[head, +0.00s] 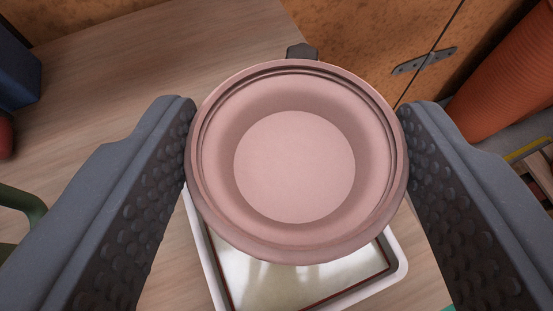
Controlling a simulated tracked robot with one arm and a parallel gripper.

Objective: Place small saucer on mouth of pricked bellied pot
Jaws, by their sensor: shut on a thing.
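A small pink saucer (294,165) is held level in the middle of the head view, its round inner well facing me. My gripper (297,135) is shut on the saucer, with one dark, dimpled finger against its left rim and the other against its right rim. The saucer hides what is straight below it. I cannot make out a pricked bellied pot in this view.
A white-rimmed tray (399,268) lies on the pale wooden surface (160,62) below the saucer. A ribbed orange vessel (505,75) stands at the upper right, near a hinged brown panel (375,30). Blue, red and green things sit at the left edge. The upper-left surface is clear.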

